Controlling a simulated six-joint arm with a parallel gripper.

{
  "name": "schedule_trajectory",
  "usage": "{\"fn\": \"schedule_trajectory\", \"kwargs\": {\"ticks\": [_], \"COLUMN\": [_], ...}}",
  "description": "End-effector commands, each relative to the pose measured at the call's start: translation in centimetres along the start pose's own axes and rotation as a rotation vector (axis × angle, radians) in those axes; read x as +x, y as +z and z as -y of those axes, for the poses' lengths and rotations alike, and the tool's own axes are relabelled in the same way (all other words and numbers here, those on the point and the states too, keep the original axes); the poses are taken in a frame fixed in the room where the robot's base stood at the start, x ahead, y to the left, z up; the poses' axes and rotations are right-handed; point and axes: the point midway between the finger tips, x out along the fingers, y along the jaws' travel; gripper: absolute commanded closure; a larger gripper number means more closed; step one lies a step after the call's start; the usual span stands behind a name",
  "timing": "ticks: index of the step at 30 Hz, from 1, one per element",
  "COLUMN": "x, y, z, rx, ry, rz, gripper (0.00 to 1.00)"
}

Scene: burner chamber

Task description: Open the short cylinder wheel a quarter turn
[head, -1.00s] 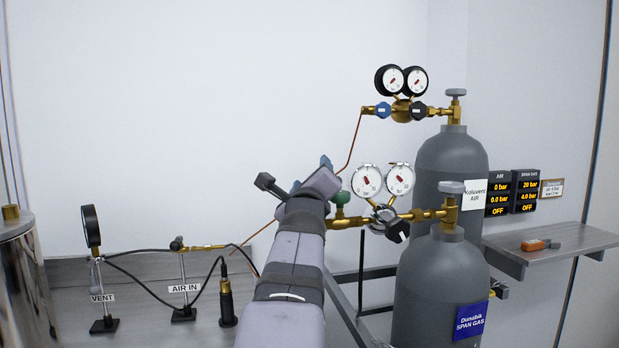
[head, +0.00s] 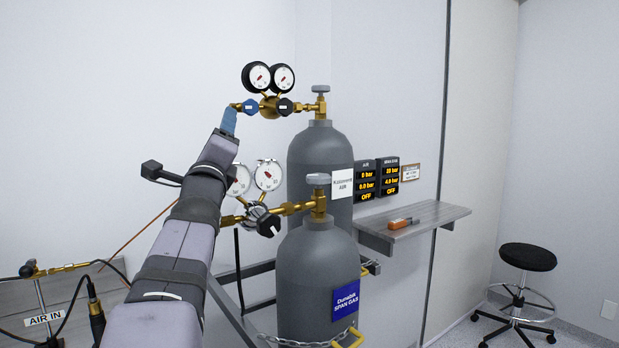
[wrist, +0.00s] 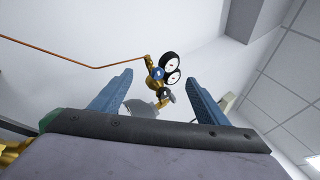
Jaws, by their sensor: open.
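The front grey cylinder (head: 315,265), with a blue SPAN GAS label, stands lower in the picture than the rear cylinder (head: 305,150), labelled AIR. The front cylinder's grey handwheel (head: 318,179) sits on its brass valve; the rear one's handwheel (head: 320,89) is higher. My gripper (head: 229,120) is up to the left of both wheels, near the rear regulator's blue knob. Its blue fingers are apart and nothing is between them in the wrist view (wrist: 157,78); the rear regulator shows beyond them. Neither wheel's turn angle can be read.
The front regulator's gauges (head: 268,175) are partly behind my arm. The rear gauges (head: 270,77) stand higher. Readouts (head: 377,180) show both lines OFF.

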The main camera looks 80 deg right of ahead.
Motion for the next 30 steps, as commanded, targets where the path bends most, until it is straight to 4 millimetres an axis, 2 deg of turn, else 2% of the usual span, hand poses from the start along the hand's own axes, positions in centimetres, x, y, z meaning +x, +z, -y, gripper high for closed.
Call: {"fn": "schedule_trajectory", "kwargs": {"ticks": [1, 3, 5, 7, 14, 18, 21, 25, 30], "x": [0.6, 1.1, 1.5, 2.2, 3.4, 3.0, 2.4, 1.4, 0.3], "y": [-1.3, -2.9, -4.4, -6.3, -13.4, -17.6, -20.0, -22.2, -23.8], "z": [2.9, 6.0, 7.6, 8.1, 6.5, 5.5, 4.4, 2.6, 0.6], "rx": [-0.085, -0.228, -0.371, -0.559, -1.222, -1.588, -1.793, -1.982, -2.106], "ry": [-0.066, -0.134, -0.160, -0.139, 0.074, 0.227, 0.335, 0.456, 0.555], "rz": [-0.022, -0.057, -0.095, -0.140, -0.231, -0.229, -0.198, -0.130, -0.050], "gripper": [0.32, 0.32, 0.32, 0.32, 0.32, 0.32, 0.32, 0.32, 0.32]}}
